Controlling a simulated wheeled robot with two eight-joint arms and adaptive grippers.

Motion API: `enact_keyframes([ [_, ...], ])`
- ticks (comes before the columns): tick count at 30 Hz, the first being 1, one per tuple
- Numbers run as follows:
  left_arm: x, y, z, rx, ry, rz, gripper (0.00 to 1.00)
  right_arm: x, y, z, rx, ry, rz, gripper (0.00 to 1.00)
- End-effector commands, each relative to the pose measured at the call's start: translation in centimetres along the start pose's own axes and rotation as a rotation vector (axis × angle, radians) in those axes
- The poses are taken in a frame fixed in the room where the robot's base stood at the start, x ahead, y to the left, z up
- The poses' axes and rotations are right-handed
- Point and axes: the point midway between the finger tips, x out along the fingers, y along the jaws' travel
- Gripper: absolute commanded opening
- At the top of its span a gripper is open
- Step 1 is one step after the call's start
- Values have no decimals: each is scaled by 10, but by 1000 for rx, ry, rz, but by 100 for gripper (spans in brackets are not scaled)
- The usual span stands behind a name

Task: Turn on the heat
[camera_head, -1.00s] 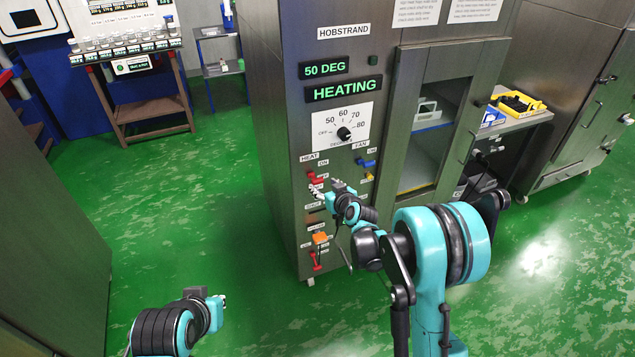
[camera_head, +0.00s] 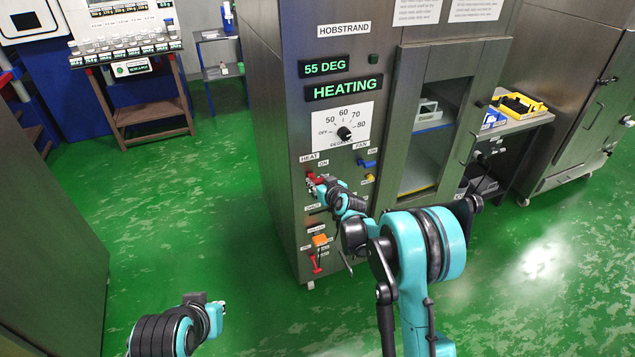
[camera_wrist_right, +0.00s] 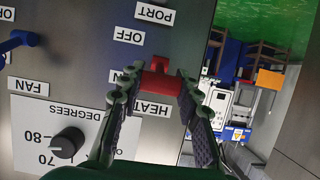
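The red heat switch (camera_head: 311,175) is on the left of the grey HOBSTRAND cabinet's front, under the HEAT label. In the upside-down right wrist view the red switch handle (camera_wrist_right: 160,80) is level with a mostly hidden label, between HEAT and OFF. My right gripper (camera_head: 322,184) is at this switch. In the wrist view its two fingers (camera_wrist_right: 162,92) are apart, one on each side of the red handle; a firm grip is not clear. The display (camera_head: 343,88) reads "55 DEG" and "HEATING". My left gripper (camera_head: 216,308) is low at the left, away from the cabinet; its fingers are too small to judge.
A dial (camera_head: 344,133) sits above the switch. A blue fan lever (camera_head: 366,163) and a yellow lever (camera_head: 369,178) are to its right, an orange and red control (camera_head: 318,241) below. The glass door (camera_head: 435,125) is shut. Green floor lies clear at left.

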Motion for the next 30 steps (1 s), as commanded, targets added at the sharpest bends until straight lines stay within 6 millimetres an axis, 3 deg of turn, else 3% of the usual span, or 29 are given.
enact_keyframes([
  [12,-26,0,-18,0,0,0,0,0,0,-15,-3,-168,-1,0],
  [22,-25,0,-18,0,0,0,0,1,0,-13,-1,-192,1,0],
  [23,-25,0,-18,0,0,0,0,1,0,-13,-1,-192,1,36],
  [25,-25,0,-18,0,0,0,0,1,0,-13,-1,-191,1,54],
  [30,-25,0,-18,0,0,0,0,1,0,-13,0,-191,0,55],
])
